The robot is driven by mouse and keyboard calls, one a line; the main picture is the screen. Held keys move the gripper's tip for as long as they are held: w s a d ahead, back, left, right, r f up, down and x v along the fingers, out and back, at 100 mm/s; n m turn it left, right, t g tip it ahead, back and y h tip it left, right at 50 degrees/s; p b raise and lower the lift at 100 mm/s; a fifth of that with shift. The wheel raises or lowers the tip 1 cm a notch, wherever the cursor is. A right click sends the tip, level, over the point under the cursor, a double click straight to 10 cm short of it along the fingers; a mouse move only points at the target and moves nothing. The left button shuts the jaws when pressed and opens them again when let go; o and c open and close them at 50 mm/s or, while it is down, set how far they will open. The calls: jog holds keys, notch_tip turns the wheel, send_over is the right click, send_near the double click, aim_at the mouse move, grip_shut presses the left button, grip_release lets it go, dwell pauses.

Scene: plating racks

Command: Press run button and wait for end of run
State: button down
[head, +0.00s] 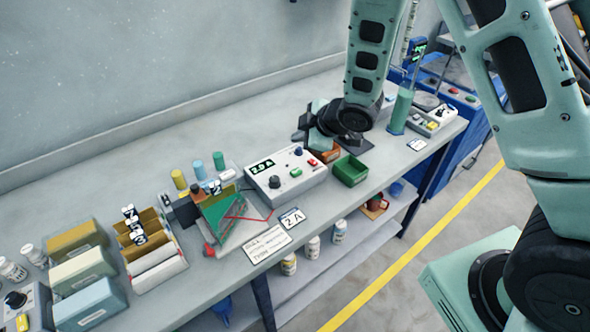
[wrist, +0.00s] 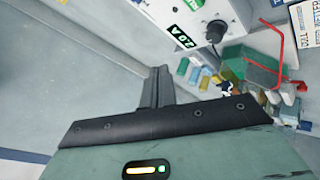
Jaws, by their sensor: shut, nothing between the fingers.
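No label naming a run button is readable. My gripper (head: 305,127) is behind the box in the head view, apart from it, with its fingers partly hidden by my wrist. In the wrist view my gripper (wrist: 158,85) is shut and empty. The control box (wrist: 200,12) shows at the top there, with its display (wrist: 180,36) and knob (wrist: 216,30); its buttons are hard to make out.
A green bin (head: 350,170) and an orange bin (head: 325,153) sit beside the box. A green rack piece with red wire (head: 222,215) stands left. Cards (head: 265,245) lie in front. A tall cylinder of green liquid (head: 400,110) stands right. The back of the bench is clear.

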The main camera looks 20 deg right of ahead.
aim_at(300, 172)
dwell(0.4)
notch_tip(300, 172, down, 9)
jog(key=b, duration=0.7)
dwell(1.8)
jog(key=shift+f+b, duration=0.35)
jog(key=shift+b, duration=0.05)
jog(key=shift+f+b, duration=0.45)
jog(key=shift+f, duration=0.05)
dwell(0.7)
jog(key=shift+r, duration=0.1)
jog(key=shift+r+p, duration=0.65)
jog(key=shift+r, duration=0.15)
